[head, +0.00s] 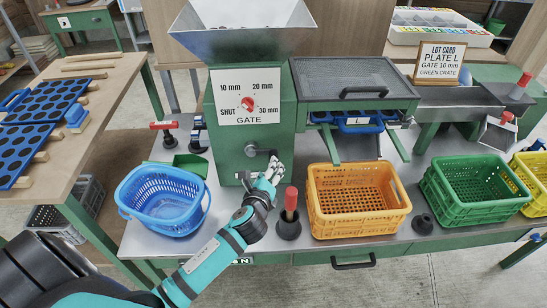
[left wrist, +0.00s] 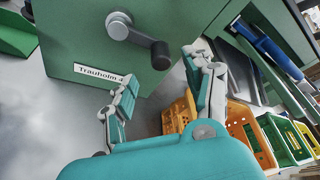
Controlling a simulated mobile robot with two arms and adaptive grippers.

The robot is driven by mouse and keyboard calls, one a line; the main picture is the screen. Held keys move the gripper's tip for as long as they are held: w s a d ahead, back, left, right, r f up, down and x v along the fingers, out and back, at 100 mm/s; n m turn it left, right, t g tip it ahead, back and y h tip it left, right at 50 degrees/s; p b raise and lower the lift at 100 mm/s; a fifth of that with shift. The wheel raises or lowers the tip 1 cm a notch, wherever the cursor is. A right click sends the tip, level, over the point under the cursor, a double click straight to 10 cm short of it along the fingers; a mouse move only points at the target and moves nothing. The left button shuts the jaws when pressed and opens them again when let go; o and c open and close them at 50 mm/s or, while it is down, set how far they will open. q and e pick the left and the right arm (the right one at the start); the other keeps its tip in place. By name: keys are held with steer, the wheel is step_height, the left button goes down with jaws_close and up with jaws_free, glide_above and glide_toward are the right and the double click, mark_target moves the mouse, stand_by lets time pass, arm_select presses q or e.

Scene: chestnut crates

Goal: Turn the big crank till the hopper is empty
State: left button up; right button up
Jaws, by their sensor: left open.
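The big crank (head: 252,150) sits on the front of the green machine below the gate dial. In the left wrist view the crank (left wrist: 130,30) has a grey hub and arm and a dark handle grip (left wrist: 160,54) pointing down-right. My left gripper (head: 273,171) is just below the grip; in the left wrist view its open fingers (left wrist: 162,72) are either side of it, and contact cannot be told. The metal hopper (head: 245,42) is on top; its contents are mostly out of sight. The gate dial (head: 249,104) has a red knob whose setting is unclear. My right gripper is not in view.
Blue (head: 163,202), orange (head: 350,205) and green (head: 470,190) crates stand on the bench. A red-handled tool (head: 291,203) stands upright right of my left arm. A lot card (head: 440,62) reads plate L, gate 10 mm, green crate. A side table (head: 105,85) holds blue perforated plates.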

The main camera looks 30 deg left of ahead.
arm_select(q)
steer(key=b+x, duration=0.1)
steer(key=x, duration=0.8)
jaws_close()
